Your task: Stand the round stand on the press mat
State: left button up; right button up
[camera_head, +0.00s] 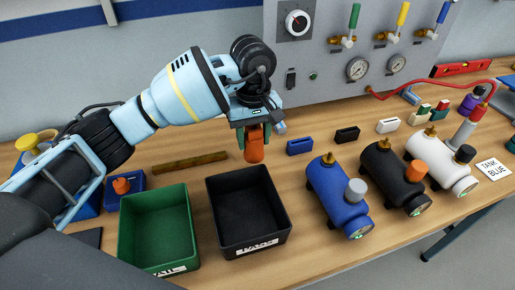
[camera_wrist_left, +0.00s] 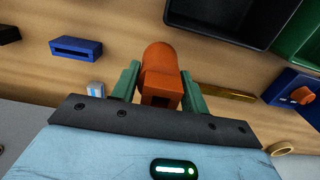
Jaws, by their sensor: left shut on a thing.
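My left gripper (camera_head: 257,127) comes in from the left and is shut on an orange piece (camera_head: 254,146), held above the table behind the black bin. In the left wrist view the orange piece (camera_wrist_left: 160,72) sits between the green fingers; it has a rounded end and a rectangular slot. I see nothing that is clearly a round stand or a press mat. My right gripper is not in view.
A green bin (camera_head: 125,232) and a black bin (camera_head: 234,243) stand in front. Blue (camera_head: 326,191), black (camera_head: 383,174) and white (camera_head: 422,151) tanks stand right. A gauge panel (camera_head: 315,85) stands behind. A blue block with an orange knob (camera_head: 121,186) lies left.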

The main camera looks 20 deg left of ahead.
aim_at(254, 151)
pick_arm(q)
jog(key=shift+f, duration=2.25)
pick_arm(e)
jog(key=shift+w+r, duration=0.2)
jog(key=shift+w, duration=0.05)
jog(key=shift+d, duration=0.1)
pick_arm(q)
jog(key=shift+f, duration=0.15)
jog(key=o, duration=1.3)
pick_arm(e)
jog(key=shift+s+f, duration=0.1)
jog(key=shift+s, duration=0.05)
pick_arm(q)
jog(key=shift+o, duration=0.2)
